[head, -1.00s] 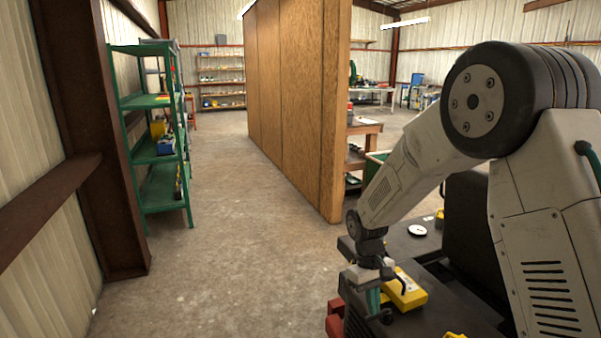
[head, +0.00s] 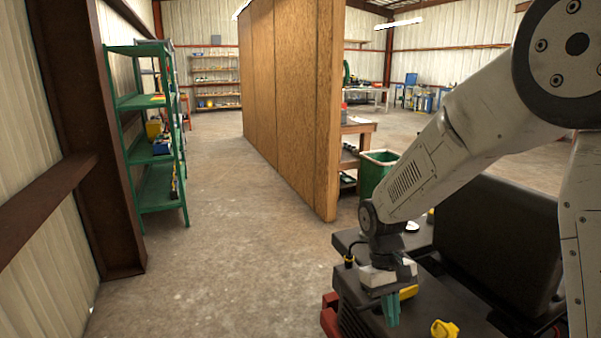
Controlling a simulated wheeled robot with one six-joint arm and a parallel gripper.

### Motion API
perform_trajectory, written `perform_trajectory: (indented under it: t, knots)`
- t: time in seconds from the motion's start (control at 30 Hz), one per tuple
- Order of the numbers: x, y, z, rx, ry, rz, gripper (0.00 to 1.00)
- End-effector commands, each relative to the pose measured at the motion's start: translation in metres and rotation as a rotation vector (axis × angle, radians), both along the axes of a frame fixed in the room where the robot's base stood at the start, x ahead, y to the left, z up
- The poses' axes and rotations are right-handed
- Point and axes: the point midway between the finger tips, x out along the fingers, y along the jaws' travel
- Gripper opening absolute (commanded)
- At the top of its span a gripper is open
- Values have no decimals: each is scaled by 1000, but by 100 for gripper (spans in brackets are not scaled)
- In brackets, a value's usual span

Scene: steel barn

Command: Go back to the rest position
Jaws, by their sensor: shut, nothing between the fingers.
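My gripper (head: 391,309) hangs from my arm at the lower right of the head view, pointing down over my own dark deck. Its greenish fingers are together and nothing shows between them. A yellow device (head: 408,292) lies on the deck just behind the gripper and is mostly hidden by it. A yellow knob-like thing (head: 445,329) sits on the deck to the right of the gripper.
A green shelf rack (head: 155,135) with bins stands along the left wall. A wooden partition (head: 300,110) rises in the middle. A green bin (head: 376,172) and a workbench (head: 357,128) stand behind it. The concrete floor (head: 215,240) between rack and partition is clear.

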Motion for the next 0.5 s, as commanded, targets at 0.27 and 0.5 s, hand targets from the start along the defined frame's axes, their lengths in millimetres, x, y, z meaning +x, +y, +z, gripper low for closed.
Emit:
perform_trajectory:
  t: [0.27,0.5]
  knots:
    - [-63,-27,73,11,-77,-95,0]
    - [-130,-49,123,32,-181,-183,0]
